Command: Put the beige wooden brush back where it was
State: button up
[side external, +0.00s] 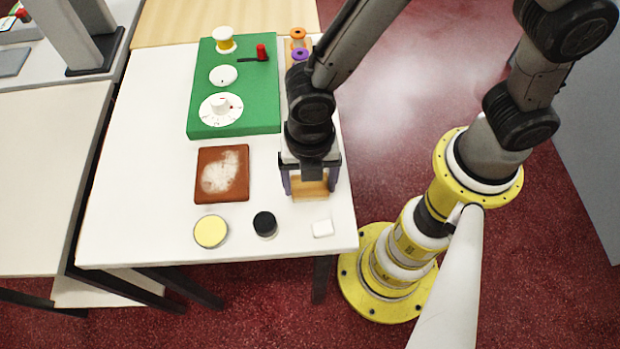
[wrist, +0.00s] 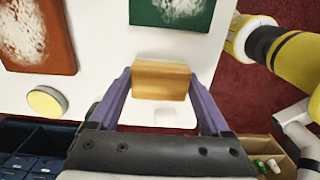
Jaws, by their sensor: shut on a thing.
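The beige wooden brush (side external: 311,188) is a block held between the fingers of my gripper (side external: 311,182), near the right side of the white table. In the wrist view the brush (wrist: 160,82) sits squarely between the two purple-grey fingers of my gripper (wrist: 160,88). The fingers are shut on its two ends. I cannot tell whether its underside touches the table. A green panel with a white smear (wrist: 172,12) lies just beyond the brush in the wrist view; my arm hides it in the side view.
A brown panel with a white smear (side external: 207,190) lies left of my gripper. A yellow disc (side external: 211,231), a black round jar (side external: 265,224) and a small white block (side external: 322,228) line the front edge. A green board with dials (side external: 205,110) stands behind, with orange and purple spools (side external: 298,36) beside it.

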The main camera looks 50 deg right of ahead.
jog(key=shift+f, duration=0.2)
jog(key=o, duration=1)
notch_tip(320, 180, up, 12)
jog(key=w+d+r+m+t+y, duration=0.1)
jog(key=d+r+m, duration=0.2)
jog(key=d+m, duration=0.3)
jog(key=d+r+m+t, duration=0.1)
jog(key=d+r+m, duration=0.35)
jog(key=d, duration=0.25)
jog(key=s+d+r+m+t+h, duration=0.1)
jog(key=s+d+m+t, duration=0.2)
jog(key=s+d+m, duration=0.3)
jog(key=shift+d+r+m+t, duration=0.3)
jog(key=shift+d+m, duration=2.4)
jog(key=shift+m, duration=2.55)
jog(key=shift+s, duration=0.1)
